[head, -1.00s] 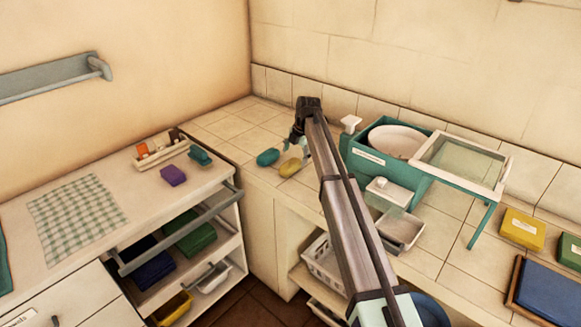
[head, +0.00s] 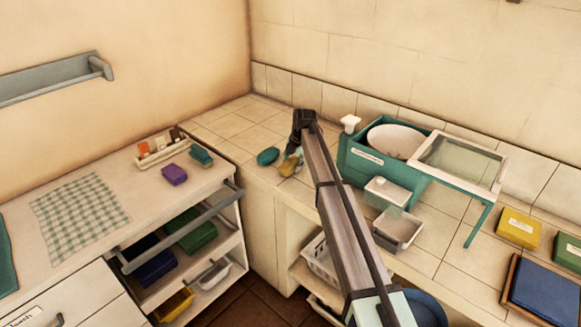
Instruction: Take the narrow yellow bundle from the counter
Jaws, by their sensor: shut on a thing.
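The narrow yellow bundle (head: 287,167) is at the tiled counter (head: 225,126), near the front edge by the corner. My gripper (head: 293,158) reaches down over it and is shut on it. The fingers and part of the arm cover the bundle's right end. I cannot tell whether the bundle still touches the tiles. A teal bundle (head: 267,156) lies just to the left, apart from the yellow one.
A teal washbasin unit (head: 365,165) with a white bowl (head: 396,141) stands right of my arm. A wider yellow block (head: 518,228) lies far right. On the left counter are a purple block (head: 174,174), a teal block (head: 201,155) and a small crate (head: 160,155).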

